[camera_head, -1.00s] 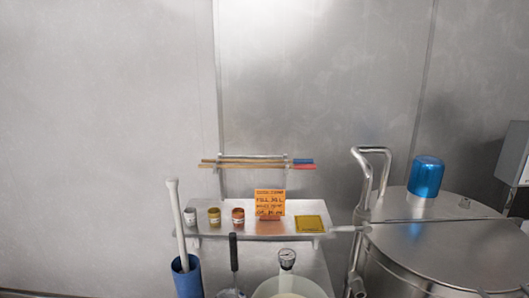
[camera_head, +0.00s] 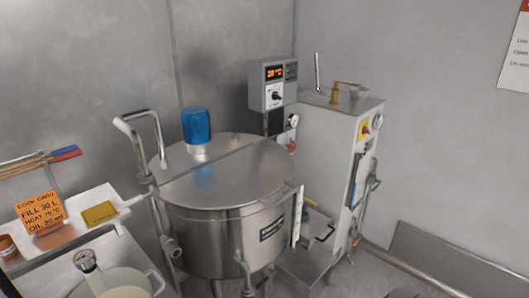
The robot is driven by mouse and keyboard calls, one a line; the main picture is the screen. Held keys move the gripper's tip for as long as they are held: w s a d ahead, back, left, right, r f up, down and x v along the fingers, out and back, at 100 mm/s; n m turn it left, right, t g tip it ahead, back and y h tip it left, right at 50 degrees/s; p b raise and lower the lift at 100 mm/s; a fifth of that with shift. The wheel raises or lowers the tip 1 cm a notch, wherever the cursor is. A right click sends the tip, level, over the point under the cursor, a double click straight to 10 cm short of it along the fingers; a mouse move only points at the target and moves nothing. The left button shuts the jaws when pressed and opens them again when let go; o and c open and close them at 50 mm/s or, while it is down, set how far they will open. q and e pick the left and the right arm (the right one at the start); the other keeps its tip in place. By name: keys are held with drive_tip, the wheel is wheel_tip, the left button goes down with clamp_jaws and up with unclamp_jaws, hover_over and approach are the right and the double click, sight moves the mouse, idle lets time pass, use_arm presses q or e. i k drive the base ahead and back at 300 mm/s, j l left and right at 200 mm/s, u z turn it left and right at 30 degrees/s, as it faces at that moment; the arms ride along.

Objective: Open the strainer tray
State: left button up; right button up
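Neither of my grippers is in view. A grey box-shaped machine (camera_head: 325,140) stands in the corner, right of a large steel kettle (camera_head: 225,235). Low between them is a metal part with a dark bar-like handle (camera_head: 325,236). It may be the strainer tray, but I cannot tell for sure, nor whether it is open. The kettle and a pale upright strip (camera_head: 297,215) at its side partly hide that area.
The kettle has a flat lid (camera_head: 240,170) with a blue cap (camera_head: 196,126). A control box (camera_head: 272,82) with a red display is behind it. A shelf (camera_head: 70,233) with an orange card (camera_head: 40,213) and a white pot (camera_head: 125,285) are at left. Floor shows at lower right.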

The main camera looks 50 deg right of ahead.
sight(310, 230)
drive_tip(key=z, duration=2.05)
drive_tip(key=i+l+u, duration=0.75)
drive_tip(key=i+l, duration=0.25)
drive_tip(key=l, duration=0.1)
